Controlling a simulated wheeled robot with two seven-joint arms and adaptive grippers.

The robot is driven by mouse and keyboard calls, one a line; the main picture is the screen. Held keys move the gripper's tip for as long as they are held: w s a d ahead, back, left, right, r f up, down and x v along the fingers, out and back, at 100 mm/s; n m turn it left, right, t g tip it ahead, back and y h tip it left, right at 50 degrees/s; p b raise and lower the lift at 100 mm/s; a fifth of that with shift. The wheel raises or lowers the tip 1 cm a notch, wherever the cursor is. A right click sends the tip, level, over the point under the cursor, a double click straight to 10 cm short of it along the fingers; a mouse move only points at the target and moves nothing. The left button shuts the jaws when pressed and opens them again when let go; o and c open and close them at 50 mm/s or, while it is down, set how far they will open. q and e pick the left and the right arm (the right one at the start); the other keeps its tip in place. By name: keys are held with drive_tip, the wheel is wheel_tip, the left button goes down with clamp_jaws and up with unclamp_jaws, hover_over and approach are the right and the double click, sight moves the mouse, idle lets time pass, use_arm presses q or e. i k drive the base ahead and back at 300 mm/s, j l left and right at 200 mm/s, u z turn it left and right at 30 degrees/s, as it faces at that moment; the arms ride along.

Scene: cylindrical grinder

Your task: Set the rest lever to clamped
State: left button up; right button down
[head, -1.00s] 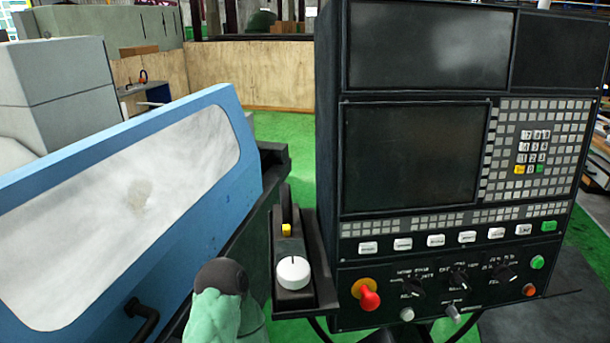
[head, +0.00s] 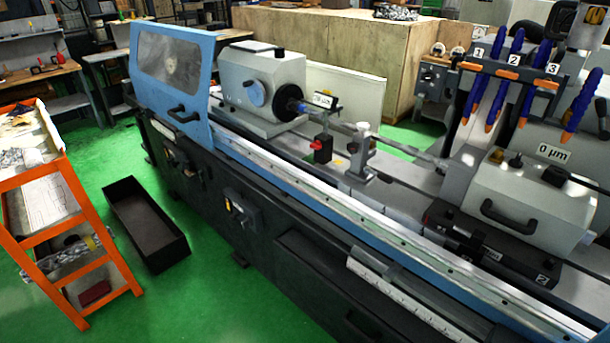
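The cylindrical grinder's long bed (head: 270,165) runs from upper left to lower right. A grey upright rest (head: 360,155) with a rounded top stands on the bed near the middle. A small black block with a red knob (head: 317,146) stands just left of it. A thin shaft (head: 395,149) runs behind the rest. I cannot make out the rest lever or its position at this size. Neither of my grippers is in view.
A blue door (head: 172,75) and the grey headstock (head: 262,85) are at the bed's left end. A grey tailstock housing (head: 530,200) and blue hoses (head: 513,75) are at right. An orange cart (head: 75,185) and black bin (head: 147,222) stand on green floor, which has free room in front.

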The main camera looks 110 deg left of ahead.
sight(388, 180)
drive_tip(key=k+l+u, duration=0.1)
drive_tip(key=u, duration=2.05)
drive_tip(key=i+l+u, duration=0.1)
drive_tip(key=u, duration=0.35)
drive_tip(key=i+l+u, duration=0.1)
drive_tip(key=u, duration=0.3)
drive_tip(key=l+u, duration=0.3)
drive_tip(key=u, duration=0.15)
drive_tip(key=i, duration=0.05)
